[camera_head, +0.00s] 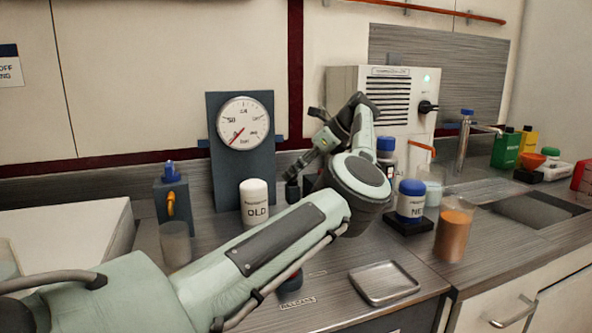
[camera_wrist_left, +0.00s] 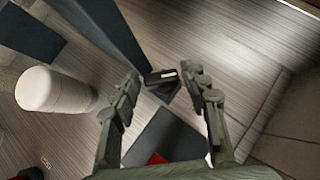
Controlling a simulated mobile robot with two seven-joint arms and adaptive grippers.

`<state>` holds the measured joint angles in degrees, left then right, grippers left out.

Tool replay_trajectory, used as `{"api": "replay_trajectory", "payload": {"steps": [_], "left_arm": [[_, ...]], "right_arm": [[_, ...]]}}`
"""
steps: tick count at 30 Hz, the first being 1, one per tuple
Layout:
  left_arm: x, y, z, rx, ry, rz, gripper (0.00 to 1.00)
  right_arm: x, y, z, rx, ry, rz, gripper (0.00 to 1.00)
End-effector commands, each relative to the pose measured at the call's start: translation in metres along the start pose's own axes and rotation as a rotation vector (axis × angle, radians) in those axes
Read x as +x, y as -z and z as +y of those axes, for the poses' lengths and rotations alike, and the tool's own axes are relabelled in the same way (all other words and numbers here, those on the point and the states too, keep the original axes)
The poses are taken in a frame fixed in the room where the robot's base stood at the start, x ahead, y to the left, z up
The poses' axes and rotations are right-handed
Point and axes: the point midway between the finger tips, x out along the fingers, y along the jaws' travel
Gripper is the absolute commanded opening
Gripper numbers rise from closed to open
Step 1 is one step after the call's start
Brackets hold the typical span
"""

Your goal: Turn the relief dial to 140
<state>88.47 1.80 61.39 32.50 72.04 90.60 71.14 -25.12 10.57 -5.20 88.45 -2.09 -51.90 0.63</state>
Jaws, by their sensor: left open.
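My left gripper (camera_head: 304,162) is open above the counter, to the right of the gauge panel. In the left wrist view, a small black knob with a white mark (camera_wrist_left: 161,77) shows between and beyond the open fingertips; it looks like the relief dial. I cannot tell whether the fingers touch it, and its setting is too small to read. In the head view a dark shape (camera_head: 292,190) below the fingers may be the same knob. The round gauge (camera_head: 242,123) has a red needle pointing to the lower left. My right gripper is not in view.
A white bottle marked OLD (camera_head: 254,203) stands close left of the gripper, also in the left wrist view (camera_wrist_left: 52,90). A grey machine (camera_head: 345,82) stands behind. A blue-capped bottle (camera_head: 411,201), an orange-filled beaker (camera_head: 454,232) and a metal tray (camera_head: 384,283) are to the right.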

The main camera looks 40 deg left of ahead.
Motion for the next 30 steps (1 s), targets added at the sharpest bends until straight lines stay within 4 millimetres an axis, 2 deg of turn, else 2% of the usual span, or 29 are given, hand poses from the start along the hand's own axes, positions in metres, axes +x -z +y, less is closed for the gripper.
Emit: {"api": "replay_trajectory", "payload": {"steps": [9,15,30], "left_arm": [[-0.049,-0.001,-0.001,0.001,0.004,0.0,0.45],[-0.07,-0.001,0.0,0.0,0.002,-0.001,0.45],[-0.073,0.0,0.0,-0.001,0.0,0.0,0.45]], "right_arm": [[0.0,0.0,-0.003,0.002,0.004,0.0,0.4],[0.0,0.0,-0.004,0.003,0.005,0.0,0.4],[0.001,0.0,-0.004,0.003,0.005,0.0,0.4]]}}
